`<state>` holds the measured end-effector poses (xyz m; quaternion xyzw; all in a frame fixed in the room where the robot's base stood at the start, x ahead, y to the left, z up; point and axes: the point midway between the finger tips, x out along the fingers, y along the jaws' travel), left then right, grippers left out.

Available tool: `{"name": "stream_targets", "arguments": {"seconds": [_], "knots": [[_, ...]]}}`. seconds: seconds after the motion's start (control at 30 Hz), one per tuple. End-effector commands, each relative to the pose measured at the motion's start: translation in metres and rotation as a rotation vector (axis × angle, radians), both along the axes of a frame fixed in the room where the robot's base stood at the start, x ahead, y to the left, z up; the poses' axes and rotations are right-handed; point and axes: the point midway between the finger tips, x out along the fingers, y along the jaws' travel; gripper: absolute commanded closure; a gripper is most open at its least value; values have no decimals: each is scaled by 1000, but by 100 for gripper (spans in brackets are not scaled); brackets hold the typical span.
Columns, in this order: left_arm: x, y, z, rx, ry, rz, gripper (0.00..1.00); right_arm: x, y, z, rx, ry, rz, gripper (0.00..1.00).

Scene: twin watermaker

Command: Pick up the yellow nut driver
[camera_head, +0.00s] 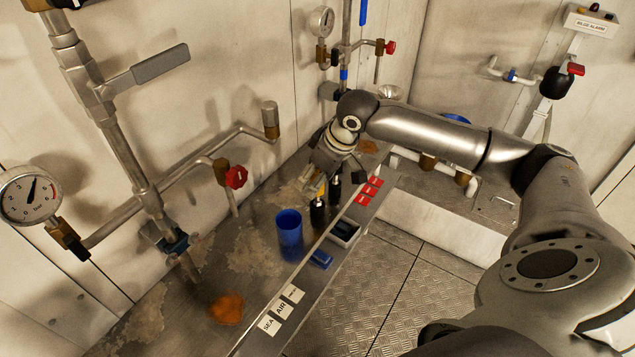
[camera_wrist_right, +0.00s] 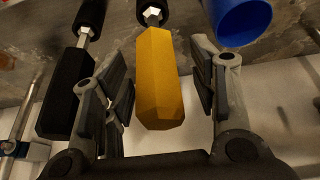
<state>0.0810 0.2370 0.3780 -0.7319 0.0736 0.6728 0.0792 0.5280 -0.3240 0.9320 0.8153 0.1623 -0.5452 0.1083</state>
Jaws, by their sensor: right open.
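The yellow nut driver (camera_wrist_right: 157,80) shows in the right wrist view, its faceted handle between the two open fingers of my right gripper (camera_wrist_right: 162,88). Gaps show on both sides of the handle, so the fingers look apart from it. In the head view my right gripper (camera_head: 330,165) is over the bench and hides most of the driver; only a bit of yellow (camera_head: 321,188) shows below it. Two black-handled drivers (camera_head: 335,188) (camera_head: 317,212) are close by; in the wrist view one black handle (camera_wrist_right: 60,100) lies left of the fingers. My left gripper is out of view.
A blue cup (camera_head: 289,235) stands on the bench near the drivers; its rim (camera_wrist_right: 240,20) shows at the wrist view's upper right. Pipes and a red-handled valve (camera_head: 236,177) line the wall.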

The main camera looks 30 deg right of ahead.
Motion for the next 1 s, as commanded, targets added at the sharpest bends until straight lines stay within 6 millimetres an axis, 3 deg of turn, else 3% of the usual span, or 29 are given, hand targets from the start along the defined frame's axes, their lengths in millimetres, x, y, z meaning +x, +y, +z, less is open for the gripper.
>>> {"name": "stream_targets", "arguments": {"seconds": [0.13,0.4,0.77,1.0], "knots": [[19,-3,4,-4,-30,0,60,6,3,-16,1,0,0,46],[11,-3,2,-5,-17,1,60,8,3,-19,0,-2,1,46],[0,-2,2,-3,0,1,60,7,3,-19,-1,-1,1,91],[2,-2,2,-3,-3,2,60,8,3,-19,0,-2,1,93]]}}
